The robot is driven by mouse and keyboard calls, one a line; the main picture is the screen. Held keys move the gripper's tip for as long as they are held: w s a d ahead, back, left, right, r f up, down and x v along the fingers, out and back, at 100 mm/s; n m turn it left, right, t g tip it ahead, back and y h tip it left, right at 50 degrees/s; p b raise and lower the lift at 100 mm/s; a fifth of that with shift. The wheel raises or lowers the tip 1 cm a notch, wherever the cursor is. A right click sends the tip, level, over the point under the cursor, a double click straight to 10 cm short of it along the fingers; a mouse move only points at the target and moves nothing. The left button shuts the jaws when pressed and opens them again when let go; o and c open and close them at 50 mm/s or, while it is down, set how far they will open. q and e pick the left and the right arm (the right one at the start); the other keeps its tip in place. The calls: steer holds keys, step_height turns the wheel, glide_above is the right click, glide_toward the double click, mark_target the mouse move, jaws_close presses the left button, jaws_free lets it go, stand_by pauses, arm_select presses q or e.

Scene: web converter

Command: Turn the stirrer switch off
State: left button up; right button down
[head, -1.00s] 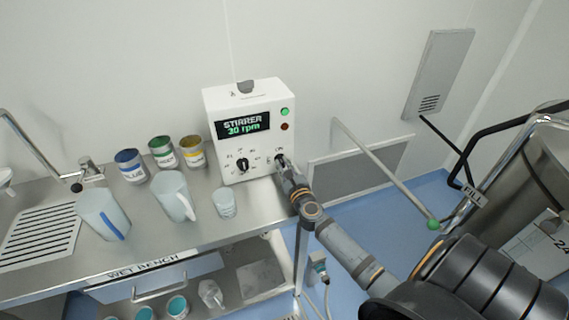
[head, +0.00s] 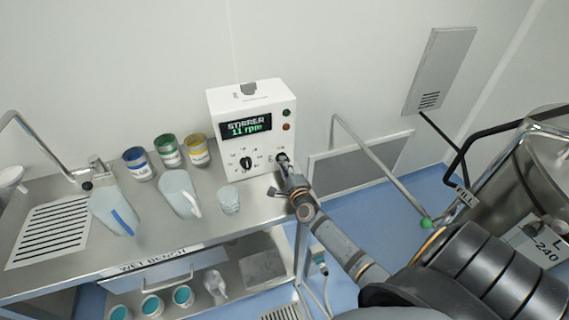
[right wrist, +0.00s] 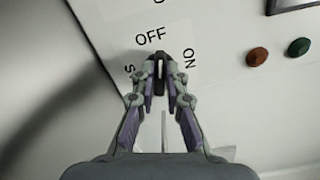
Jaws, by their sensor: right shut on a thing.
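The white stirrer box (head: 223,103) stands on the steel bench, and its display (head: 246,126) reads "STIRRER 11 rpm". A round speed dial (head: 246,163) sits on the lower left of its face. My right gripper (head: 283,163) is at the lower right of the face. In the right wrist view, my right gripper (right wrist: 160,82) is shut on the dark stirrer switch (right wrist: 160,60), which lies between the fingertips just below the "OFF" label, with "ON" to the right. In the head view the gripper mostly hides the switch. My left gripper is not in view.
A green lamp (right wrist: 299,47) and a red one (right wrist: 258,57) are on the panel; both look dim. A rail with a green end (head: 426,223) is at right.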

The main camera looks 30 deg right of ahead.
steer(key=shift+n+p, duration=0.55)
steer(key=shift+n, duration=1.35)
steer(key=c, duration=1.4)
jaws_free()
steer(key=shift+s+a+f, duration=0.1)
steer(key=shift+s, duration=0.2)
steer(key=v, duration=1.1)
steer(key=shift+s+a, duration=0.1)
steer(key=shift+s, duration=0.4)
